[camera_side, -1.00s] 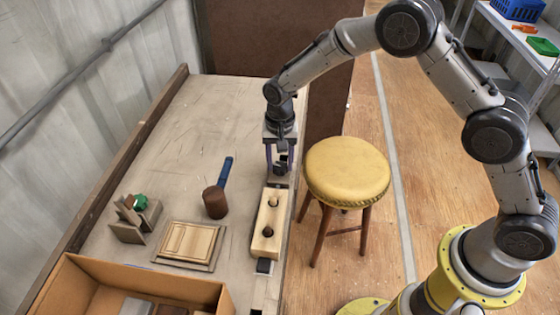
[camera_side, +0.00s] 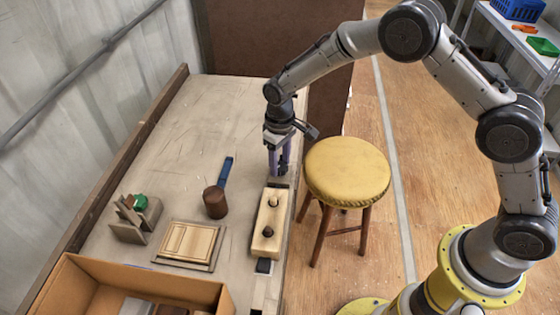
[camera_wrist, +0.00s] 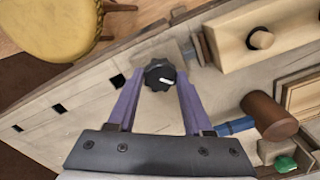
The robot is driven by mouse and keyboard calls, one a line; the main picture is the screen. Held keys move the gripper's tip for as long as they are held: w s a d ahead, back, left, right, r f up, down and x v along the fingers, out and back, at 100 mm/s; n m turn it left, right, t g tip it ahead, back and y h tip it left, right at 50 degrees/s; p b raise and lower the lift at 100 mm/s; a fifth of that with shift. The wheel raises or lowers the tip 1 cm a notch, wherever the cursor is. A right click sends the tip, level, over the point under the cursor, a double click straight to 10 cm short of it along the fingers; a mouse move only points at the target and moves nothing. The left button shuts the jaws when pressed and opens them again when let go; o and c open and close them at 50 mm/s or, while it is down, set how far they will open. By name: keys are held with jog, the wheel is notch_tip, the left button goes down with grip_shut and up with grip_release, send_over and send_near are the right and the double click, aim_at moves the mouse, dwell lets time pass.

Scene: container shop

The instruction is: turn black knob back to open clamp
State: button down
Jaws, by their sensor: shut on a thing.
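The black knob (camera_wrist: 160,75), round and lobed with a white mark, sits between the purple fingers of my gripper (camera_wrist: 160,80) in the wrist view. My gripper is shut on it from both sides. In the side view my gripper (camera_side: 279,168) points down at the right edge of the bench, and its fingers hide the knob. The clamp's jaw gap is not clear.
A yellow-topped stool (camera_side: 347,170) stands close to the bench's right edge. A mallet (camera_side: 216,202) with a blue handle, a wooden panel (camera_side: 187,242), a small holder with a green piece (camera_side: 140,203) and a cardboard box (camera_side: 200,289) are on the bench (camera_side: 215,115). The far bench is clear.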

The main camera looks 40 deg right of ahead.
aim_at(280, 166)
jog(key=n, duration=0.4)
jog(key=shift+n, duration=2.2)
jog(key=shift+c, duration=1.5)
grip_release()
notch_tip(280, 166, up, 14)
